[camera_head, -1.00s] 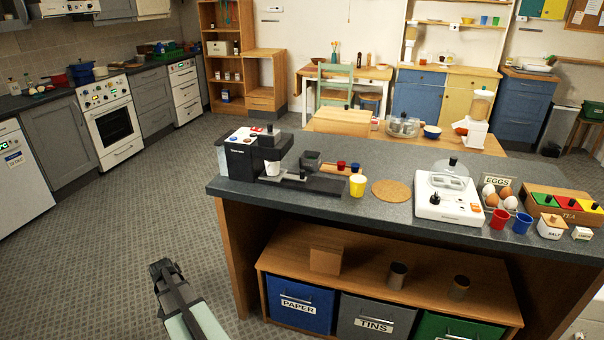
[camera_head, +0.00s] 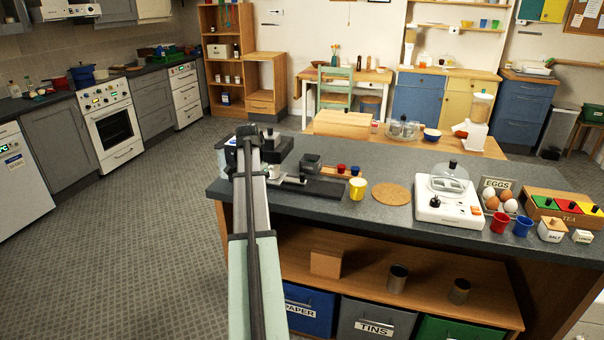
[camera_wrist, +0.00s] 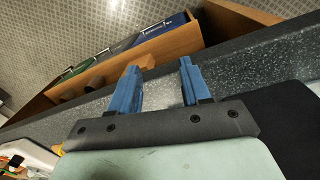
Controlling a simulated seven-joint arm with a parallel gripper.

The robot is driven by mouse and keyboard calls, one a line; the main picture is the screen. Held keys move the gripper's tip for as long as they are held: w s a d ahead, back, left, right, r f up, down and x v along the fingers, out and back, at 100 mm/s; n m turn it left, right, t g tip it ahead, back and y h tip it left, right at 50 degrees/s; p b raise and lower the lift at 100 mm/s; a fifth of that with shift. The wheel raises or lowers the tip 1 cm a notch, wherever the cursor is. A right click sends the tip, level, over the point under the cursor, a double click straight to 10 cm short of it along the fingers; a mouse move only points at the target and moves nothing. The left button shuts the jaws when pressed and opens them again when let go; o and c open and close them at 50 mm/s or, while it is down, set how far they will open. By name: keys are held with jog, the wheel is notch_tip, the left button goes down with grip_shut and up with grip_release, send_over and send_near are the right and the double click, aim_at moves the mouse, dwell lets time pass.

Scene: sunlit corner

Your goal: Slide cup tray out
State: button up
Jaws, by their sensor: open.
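The black and white coffee machine (camera_head: 281,147) stands at the left end of the grey counter in the head view. A flat dark base (camera_head: 322,190) reaches right from the machine. In the wrist view my gripper (camera_wrist: 160,84) has two blue fingers spread apart with nothing between them. Speckled counter top shows beyond the fingers. In the head view the fingertips are not clear; the arm's end overlaps the machine.
A white appliance (camera_head: 449,203) with a clear dome stands farther right. Below the counter is a wooden shelf (camera_head: 365,274) with bins. Floor left of the counter is clear.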

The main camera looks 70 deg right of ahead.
jog(key=s+d+r+m, duration=0.2)
jog(key=s+d+r, duration=0.5)
jog(key=s+r, duration=0.45)
jog(key=n, duration=0.7)
send_near(302, 174)
jog(key=shift+h, duration=0.3)
jog(key=f, duration=0.9)
jog(key=shift+s+f, duration=0.15)
jog(key=shift+s, duration=0.2)
grip_shut()
